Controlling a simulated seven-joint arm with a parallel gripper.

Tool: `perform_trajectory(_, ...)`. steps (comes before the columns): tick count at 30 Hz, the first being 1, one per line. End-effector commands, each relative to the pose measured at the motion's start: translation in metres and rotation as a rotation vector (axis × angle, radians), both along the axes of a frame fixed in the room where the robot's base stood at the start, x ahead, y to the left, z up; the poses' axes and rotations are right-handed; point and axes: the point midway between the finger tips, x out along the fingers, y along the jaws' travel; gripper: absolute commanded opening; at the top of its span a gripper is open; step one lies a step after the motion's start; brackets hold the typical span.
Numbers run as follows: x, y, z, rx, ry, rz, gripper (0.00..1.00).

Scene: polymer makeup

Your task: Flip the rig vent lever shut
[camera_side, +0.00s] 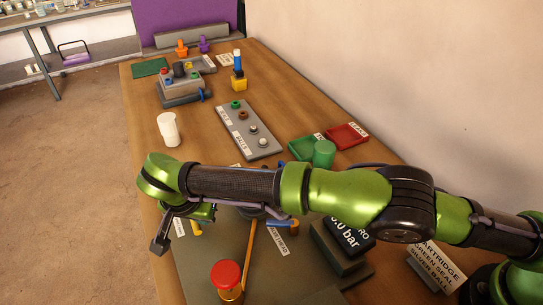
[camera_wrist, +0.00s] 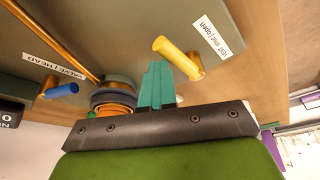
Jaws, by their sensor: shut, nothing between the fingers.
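The vent lever is a short yellow cylinder (camera_wrist: 178,55) in the wrist view, beside a white label (camera_wrist: 212,38) that reads vent, shut and open. It lies aslant on the grey rig plate, its free end toward the upper left. In the side view a small yellow part (camera_side: 196,229) shows under my arm, beside a white label (camera_side: 179,227). My gripper's teal fingers (camera_wrist: 156,80) are closed together and empty, just to the left of the lever's lower end. I cannot tell whether they touch it. My arm mostly hides the fingers in the side view.
A blue lever (camera_wrist: 62,90), a brass pipe (camera_wrist: 50,40) and a round dark-and-orange fitting (camera_wrist: 113,97) lie left of my fingers. In the side view a red knob (camera_side: 227,273) stands in front, and a pressure display (camera_side: 350,235) sits at right. A white cup (camera_side: 168,130) stands behind.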

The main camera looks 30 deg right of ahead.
Motion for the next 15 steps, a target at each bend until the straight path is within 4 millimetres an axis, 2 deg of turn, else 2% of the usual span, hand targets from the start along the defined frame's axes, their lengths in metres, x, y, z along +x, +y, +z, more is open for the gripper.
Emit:
perform_trajectory(1,-0.006,0.011,0.001,0.022,0.002,0.021,0.0)
perform_trajectory(5,-0.006,0.008,0.002,0.021,0.002,0.02,0.0)
perform_trajectory(15,-0.003,-0.021,0.007,0.01,0.001,0.008,0.0)
